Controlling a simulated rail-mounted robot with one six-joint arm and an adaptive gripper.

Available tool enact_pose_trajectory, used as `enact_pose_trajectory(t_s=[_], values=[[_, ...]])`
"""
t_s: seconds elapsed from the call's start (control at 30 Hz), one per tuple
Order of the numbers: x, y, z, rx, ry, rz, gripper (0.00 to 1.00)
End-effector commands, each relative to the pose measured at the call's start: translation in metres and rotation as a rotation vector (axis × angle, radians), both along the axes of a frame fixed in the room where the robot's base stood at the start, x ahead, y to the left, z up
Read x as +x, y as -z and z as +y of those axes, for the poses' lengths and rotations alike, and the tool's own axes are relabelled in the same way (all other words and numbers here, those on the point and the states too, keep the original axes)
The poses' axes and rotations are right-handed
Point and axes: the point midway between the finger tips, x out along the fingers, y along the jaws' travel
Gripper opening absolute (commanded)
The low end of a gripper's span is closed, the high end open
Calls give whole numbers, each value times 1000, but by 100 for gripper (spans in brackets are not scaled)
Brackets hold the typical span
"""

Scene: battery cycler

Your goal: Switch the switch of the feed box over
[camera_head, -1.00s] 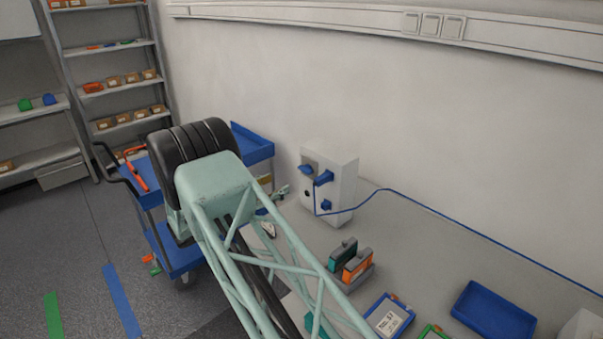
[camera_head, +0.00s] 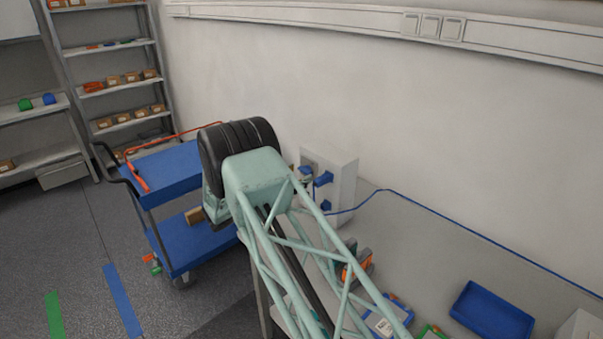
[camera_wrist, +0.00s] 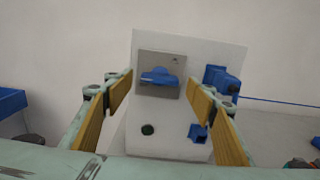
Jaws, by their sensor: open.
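The feed box (camera_head: 343,178) is a white box standing on the bench against the wall; my arm partly covers its left side. In the wrist view its front (camera_wrist: 172,142) faces me. The blue switch handle (camera_wrist: 160,77) lies roughly horizontal on a grey plate (camera_wrist: 174,60) at the upper left of that front. My gripper (camera_wrist: 160,90) is open and empty, with its yellow-padded fingers to the left and right of the switch in the picture. I cannot tell the remaining distance to the handle. A dark round button or hole (camera_wrist: 148,129) shows below the plate.
Blue plugs sit on the box, at upper right (camera_wrist: 221,80) and lower right (camera_wrist: 198,132). A blue cable (camera_head: 420,204) runs right along the bench. A blue trolley (camera_head: 170,172) stands left. Blue tray (camera_head: 492,312) lies on the bench at right.

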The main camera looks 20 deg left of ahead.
Motion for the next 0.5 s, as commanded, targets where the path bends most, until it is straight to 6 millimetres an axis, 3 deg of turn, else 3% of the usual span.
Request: enact_pose_trajectory(t_s=[0.2,0.5], values=[[17,0,-8,-1,-1,0,51],[23,0,-11,0,-1,0,51]])
